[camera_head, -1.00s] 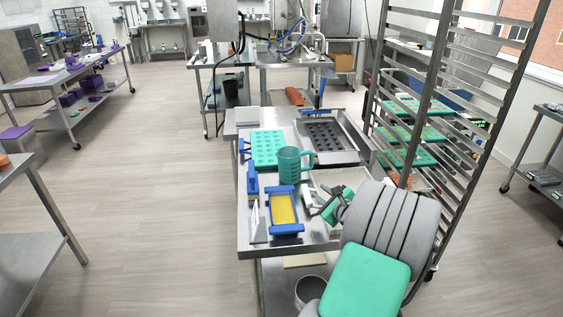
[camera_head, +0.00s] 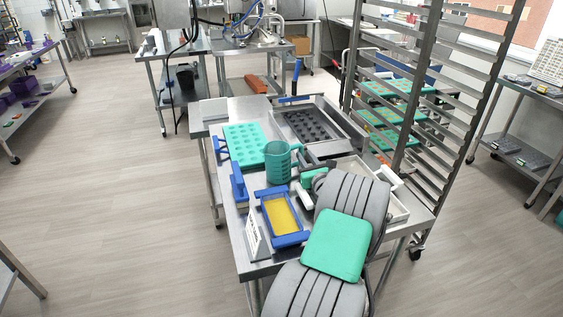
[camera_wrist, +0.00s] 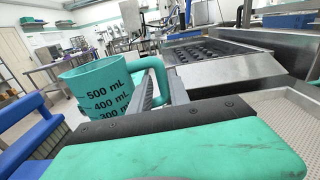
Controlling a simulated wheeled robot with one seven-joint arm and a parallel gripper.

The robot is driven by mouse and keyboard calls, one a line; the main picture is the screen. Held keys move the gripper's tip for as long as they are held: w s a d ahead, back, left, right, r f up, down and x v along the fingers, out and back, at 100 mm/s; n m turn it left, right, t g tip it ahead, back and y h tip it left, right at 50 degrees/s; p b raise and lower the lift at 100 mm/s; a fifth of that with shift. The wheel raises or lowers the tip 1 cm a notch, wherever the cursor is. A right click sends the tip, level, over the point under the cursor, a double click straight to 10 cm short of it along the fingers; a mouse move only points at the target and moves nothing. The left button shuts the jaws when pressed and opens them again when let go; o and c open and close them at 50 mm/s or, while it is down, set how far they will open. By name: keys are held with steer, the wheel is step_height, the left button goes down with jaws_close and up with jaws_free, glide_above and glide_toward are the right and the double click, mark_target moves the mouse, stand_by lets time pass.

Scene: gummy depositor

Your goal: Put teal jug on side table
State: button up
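The teal jug (camera_head: 277,162) stands upright on the steel work table (camera_head: 228,190), its handle toward the right. In the wrist view the jug (camera_wrist: 95,88) shows its volume marks and its handle (camera_wrist: 158,70). My gripper (camera_head: 303,163) is at the handle side of the jug, low over the table. In the wrist view my gripper's fingers (camera_wrist: 162,88) stand apart, one on each side of the handle; the lower handle is partly hidden. Which table is the side table is not clear; one steel table (camera_head: 536,95) stands at the right edge.
Close to the jug are a teal mold (camera_head: 243,146), a blue-handled yellow tray (camera_head: 282,217), a blue scraper tool (camera_head: 238,187) and a dark-holed steel tray (camera_head: 312,128). A tall rack (camera_head: 405,120) stands right of the table.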

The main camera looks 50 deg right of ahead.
steer(key=x, duration=0.2)
steer(key=shift+w+d, duration=0.15)
steer(key=shift+w, duration=0.1)
steer(key=shift+s, duration=0.1)
steer(key=shift+c, duration=0.4)
jaws_close()
stand_by(0.6)
